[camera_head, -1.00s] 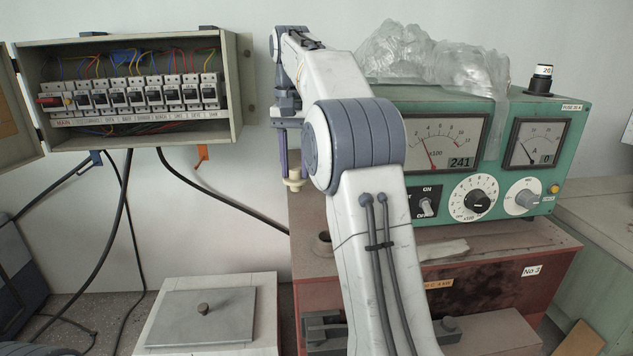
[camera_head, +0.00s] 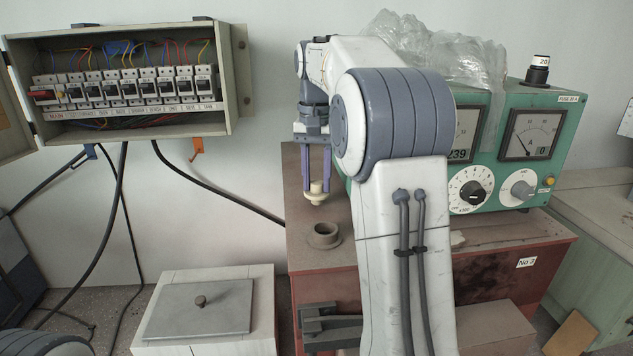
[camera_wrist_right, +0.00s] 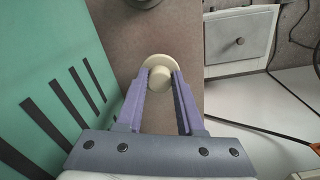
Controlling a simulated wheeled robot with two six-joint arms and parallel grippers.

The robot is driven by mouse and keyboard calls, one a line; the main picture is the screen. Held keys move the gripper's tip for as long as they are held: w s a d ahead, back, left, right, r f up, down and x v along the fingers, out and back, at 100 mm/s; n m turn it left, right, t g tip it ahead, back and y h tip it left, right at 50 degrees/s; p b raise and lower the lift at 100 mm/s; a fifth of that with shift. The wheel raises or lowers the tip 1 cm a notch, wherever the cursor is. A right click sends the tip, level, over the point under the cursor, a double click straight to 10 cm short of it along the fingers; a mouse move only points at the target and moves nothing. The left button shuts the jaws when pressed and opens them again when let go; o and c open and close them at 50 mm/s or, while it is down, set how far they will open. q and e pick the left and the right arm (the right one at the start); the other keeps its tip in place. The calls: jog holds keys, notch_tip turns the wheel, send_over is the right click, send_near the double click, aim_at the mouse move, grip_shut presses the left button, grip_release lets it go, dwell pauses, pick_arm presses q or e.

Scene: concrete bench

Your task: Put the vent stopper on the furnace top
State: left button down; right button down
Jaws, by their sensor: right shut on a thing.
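The vent stopper (camera_head: 315,194) is a small cream piece with a wide round flange and a narrower knob. My right gripper (camera_head: 316,182) is shut on its knob and holds it upright above the red-brown furnace top (camera_head: 298,217). In the right wrist view the stopper (camera_wrist_right: 159,72) sits between the purple fingers (camera_wrist_right: 162,80). The furnace's round vent collar (camera_head: 324,236) stands on the top, nearer the front than the stopper and apart from it. In the wrist view part of the collar (camera_wrist_right: 143,3) shows at the top edge. My left gripper is not in view.
A green meter box (camera_head: 560,125) with dials stands on the furnace, under clear plastic sheeting (camera_head: 430,50). An open breaker box (camera_head: 130,75) hangs on the wall. A pale block with a grey knobbed lid (camera_head: 200,310) stands left of the furnace.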

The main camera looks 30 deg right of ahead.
aim_at(316, 183)
jog(key=shift+f, duration=0.35)
jog(key=shift+f, duration=0.1)
jog(key=c, duration=0.5)
grip_release()
jog(key=shift+r+p, duration=0.9)
jog(key=shift+r, duration=5.25)
